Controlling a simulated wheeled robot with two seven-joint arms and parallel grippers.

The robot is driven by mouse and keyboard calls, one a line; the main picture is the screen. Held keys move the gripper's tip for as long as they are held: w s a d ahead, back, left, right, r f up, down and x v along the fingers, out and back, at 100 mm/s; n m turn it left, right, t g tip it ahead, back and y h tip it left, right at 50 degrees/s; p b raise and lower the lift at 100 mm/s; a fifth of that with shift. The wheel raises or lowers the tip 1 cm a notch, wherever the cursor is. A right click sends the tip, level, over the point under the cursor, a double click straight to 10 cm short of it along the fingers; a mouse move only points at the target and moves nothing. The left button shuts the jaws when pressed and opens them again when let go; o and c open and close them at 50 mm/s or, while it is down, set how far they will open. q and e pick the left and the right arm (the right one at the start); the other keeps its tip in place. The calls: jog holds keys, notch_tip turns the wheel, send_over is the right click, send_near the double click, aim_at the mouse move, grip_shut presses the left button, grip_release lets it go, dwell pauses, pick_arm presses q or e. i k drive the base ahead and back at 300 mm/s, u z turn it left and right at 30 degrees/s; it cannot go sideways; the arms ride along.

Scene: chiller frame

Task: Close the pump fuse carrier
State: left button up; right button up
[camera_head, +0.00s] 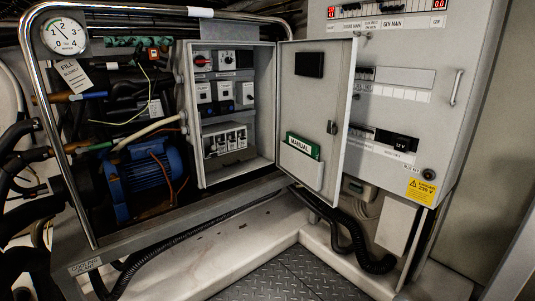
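A grey control cabinet (195,172) stands open at the centre, its door (312,105) swung out to the right. On its lowest row is a group of white, block-shaped devices (226,141) that look like fuse carriers. Their labels are too small to read, so I cannot tell which is the pump's or whether one is open. Above them is a row of white and dark modules (224,93), and a red knob switch (201,62) at the top left. Neither of my grippers is in view.
A metal tube frame (55,125) surrounds a blue motor (146,175), hoses and a gauge (64,36) at left. A larger electrical panel (410,85) stands at right. A black corrugated hose (350,240) lies below the door. The metal floor (290,275) in front is clear.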

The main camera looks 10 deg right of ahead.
aim_at(214, 155)
jog(key=z, duration=0.15)
jog(key=i, duration=1.2)
jog(key=u, duration=0.55)
